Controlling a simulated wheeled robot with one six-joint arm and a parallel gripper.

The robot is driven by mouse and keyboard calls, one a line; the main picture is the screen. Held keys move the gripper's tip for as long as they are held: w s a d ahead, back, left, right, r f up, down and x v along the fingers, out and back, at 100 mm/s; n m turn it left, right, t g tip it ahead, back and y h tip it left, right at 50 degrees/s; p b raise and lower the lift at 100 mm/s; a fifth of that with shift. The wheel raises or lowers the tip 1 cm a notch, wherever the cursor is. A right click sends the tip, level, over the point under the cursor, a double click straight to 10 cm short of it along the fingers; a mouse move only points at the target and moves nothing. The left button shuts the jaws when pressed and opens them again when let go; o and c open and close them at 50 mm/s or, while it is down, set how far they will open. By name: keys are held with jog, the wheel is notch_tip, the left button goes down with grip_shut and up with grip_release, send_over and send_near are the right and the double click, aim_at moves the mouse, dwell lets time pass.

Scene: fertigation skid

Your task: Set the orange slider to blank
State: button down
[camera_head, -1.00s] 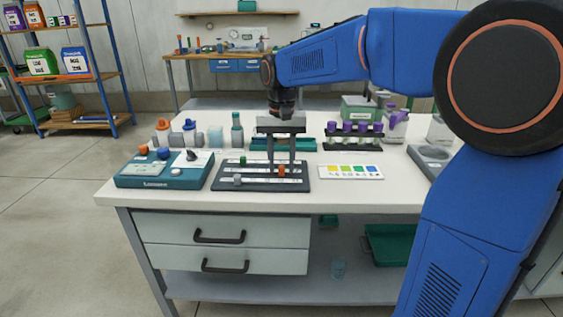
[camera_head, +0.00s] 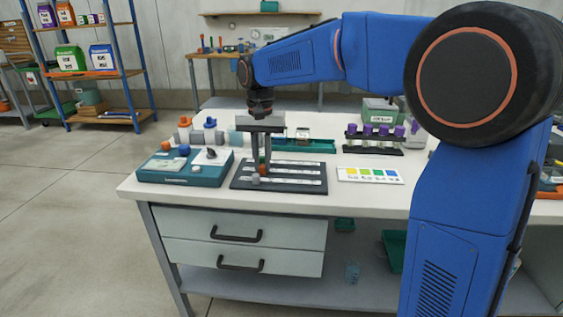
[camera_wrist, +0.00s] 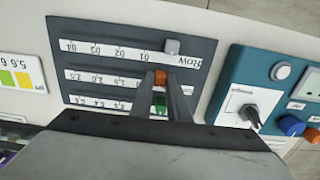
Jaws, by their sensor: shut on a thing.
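The dark slider panel (camera_head: 310,182) lies flat on the bench, with three pale scale strips. My gripper (camera_head: 261,168) points down over its left half. In the wrist view my gripper (camera_wrist: 161,80) is shut on the orange slider (camera_wrist: 160,78), which sits on the middle strip toward the end by the "flow" label. The orange slider also shows between the fingers in the head view (camera_head: 263,169). The grey slider (camera_wrist: 171,46) is on the flow strip. The green slider (camera_wrist: 161,102) is on the third strip, partly hidden by the fingers. The scale number at the orange slider is covered.
A teal meter box (camera_head: 185,178) with knobs stands close left of the panel. A colour chart card (camera_head: 370,176) lies to the right. A rack of purple-capped tubes (camera_head: 374,140), a green tray (camera_head: 305,146) and small bottles (camera_head: 209,131) stand behind.

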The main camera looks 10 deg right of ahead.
jog(key=shift+w+a, duration=0.25)
jog(key=shift+a, duration=0.4)
jog(key=c, duration=1.7)
grip_release()
jog(key=shift+a, duration=0.1)
notch_tip(320, 180, up, 18)
jog(key=shift+f, duration=0.25)
